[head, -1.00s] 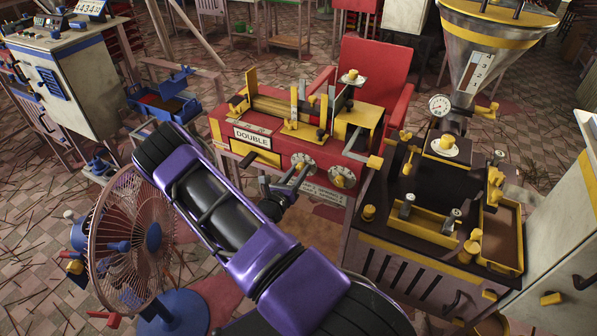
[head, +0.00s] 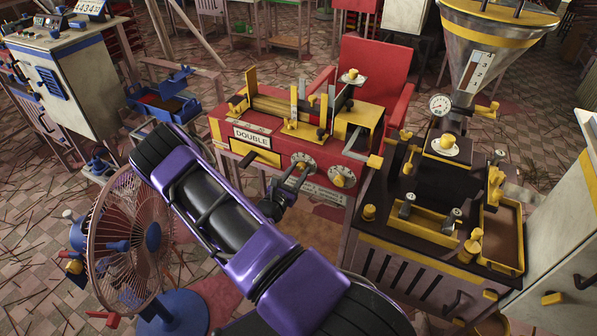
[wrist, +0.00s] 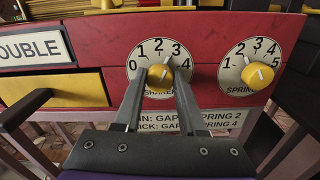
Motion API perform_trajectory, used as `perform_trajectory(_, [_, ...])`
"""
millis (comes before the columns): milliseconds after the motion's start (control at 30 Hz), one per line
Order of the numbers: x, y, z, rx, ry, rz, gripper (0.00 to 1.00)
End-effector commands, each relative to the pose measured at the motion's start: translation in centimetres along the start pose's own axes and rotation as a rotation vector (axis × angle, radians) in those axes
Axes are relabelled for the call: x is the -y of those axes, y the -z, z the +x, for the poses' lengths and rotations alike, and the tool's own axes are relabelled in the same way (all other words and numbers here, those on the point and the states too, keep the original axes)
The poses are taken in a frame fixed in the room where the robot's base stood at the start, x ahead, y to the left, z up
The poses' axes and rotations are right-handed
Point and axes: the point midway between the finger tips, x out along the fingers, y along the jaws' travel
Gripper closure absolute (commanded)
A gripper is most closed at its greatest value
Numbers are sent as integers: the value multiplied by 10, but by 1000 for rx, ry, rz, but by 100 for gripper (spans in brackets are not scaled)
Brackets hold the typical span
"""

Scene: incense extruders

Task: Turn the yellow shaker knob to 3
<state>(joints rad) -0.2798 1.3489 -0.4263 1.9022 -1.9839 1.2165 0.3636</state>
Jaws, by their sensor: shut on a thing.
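The yellow shaker knob (wrist: 160,76) sits on a white dial (wrist: 150,55) marked 0 to 4, on the red front panel in the wrist view. The same dial shows in the head view (head: 304,161). My gripper (wrist: 161,74) is shut on the knob, with one finger on each side. A pale mark on the knob tilts up and to the right, seemingly toward the 2–3 side; its exact reading is hard to tell. The fingers cover the lower sides of the dial and part of its label.
A second yellow knob on the spring dial (wrist: 259,75) is close to the right. A yellow drawer front (wrist: 66,88) with a dark handle and the DOUBLE sign (wrist: 34,47) are to the left. A fan (head: 125,240) stands left of my arm; a dark-topped machine (head: 430,190) stands right.

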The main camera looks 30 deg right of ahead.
Motion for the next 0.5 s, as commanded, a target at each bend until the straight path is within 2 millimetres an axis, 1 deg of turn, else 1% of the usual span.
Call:
perform_trajectory(200, [0, 0, 0, 0, 1, 115, 100])
perform_trajectory(500, [0, 0, 0, 1, 1, 185, 100])
